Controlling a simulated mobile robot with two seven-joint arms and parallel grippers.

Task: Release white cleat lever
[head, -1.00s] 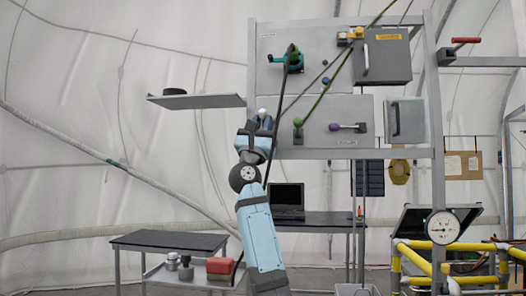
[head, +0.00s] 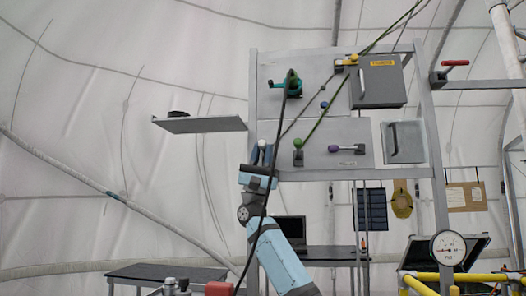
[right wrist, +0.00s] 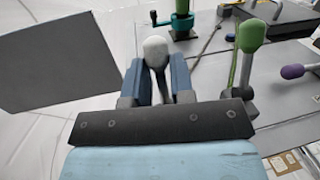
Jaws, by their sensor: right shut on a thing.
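The white cleat lever (head: 262,142) is at the left edge of the grey panel, its rounded white knob pointing up. My right gripper (head: 261,156) is shut on it from below. In the right wrist view the white knob (right wrist: 156,48) sticks out above the two blue fingers (right wrist: 157,82), which close around its stem. The lever's base is hidden behind the gripper. My left gripper is not in view.
A green-knobbed lever (head: 298,144) and a purple-knobbed lever (head: 335,148) sit to the right on the panel. A teal winch (head: 287,86) is above, with ropes crossing the panel. A grey shelf (head: 200,125) juts out left of my gripper.

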